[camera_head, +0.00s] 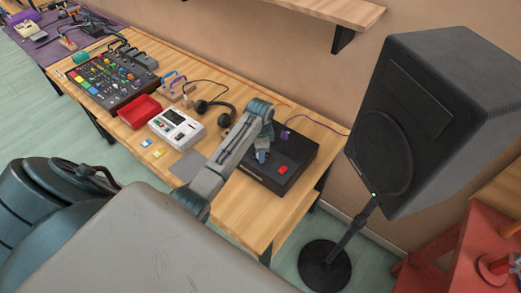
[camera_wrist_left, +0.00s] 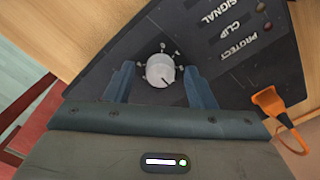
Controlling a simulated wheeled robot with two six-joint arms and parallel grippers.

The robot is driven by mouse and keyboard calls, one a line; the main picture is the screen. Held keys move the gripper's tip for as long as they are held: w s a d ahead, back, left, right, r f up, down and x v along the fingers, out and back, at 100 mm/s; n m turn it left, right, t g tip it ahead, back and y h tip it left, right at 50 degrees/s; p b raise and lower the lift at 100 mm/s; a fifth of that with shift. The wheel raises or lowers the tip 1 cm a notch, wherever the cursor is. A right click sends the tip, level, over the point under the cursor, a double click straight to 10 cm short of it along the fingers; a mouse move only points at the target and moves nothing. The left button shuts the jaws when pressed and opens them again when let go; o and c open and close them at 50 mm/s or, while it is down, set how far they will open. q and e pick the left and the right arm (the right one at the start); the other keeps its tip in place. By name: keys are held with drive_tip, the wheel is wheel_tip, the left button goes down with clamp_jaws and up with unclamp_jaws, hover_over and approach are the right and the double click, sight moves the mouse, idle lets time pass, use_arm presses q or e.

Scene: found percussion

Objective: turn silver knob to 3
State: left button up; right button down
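The silver knob (camera_wrist_left: 160,70) is a pale round cap with a dark pointer line toward its lower right in the left wrist view. Small pegs or marks ring it; I cannot read numbers there. It is on the dark panel of a black box (camera_head: 297,155), which also shows in the left wrist view (camera_wrist_left: 185,28). My left gripper (camera_head: 262,156) is over the box. In the left wrist view its two blue fingers (camera_wrist_left: 160,88) stand open on either side of the knob, with gaps showing. The knob is hidden in the head view. My right gripper is not in view.
A red switch (camera_head: 282,169) is on the box near the gripper. An orange plug (camera_wrist_left: 273,103) with a cable is right of the fingers. Headphones (camera_head: 214,112), a white device (camera_head: 177,128) and a red tray (camera_head: 139,111) lie left. A speaker (camera_head: 440,120) stands right.

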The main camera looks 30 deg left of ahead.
use_arm(q)
wheel_tip(320, 180, up, 8)
drive_tip(key=b, duration=0.3)
drive_tip(key=shift+w, duration=0.1)
wheel_tip(320, 180, up, 3)
drive_tip(key=shift+f+p, duration=0.1)
drive_tip(key=shift+p, duration=0.85)
drive_tip(key=shift+f, duration=0.1)
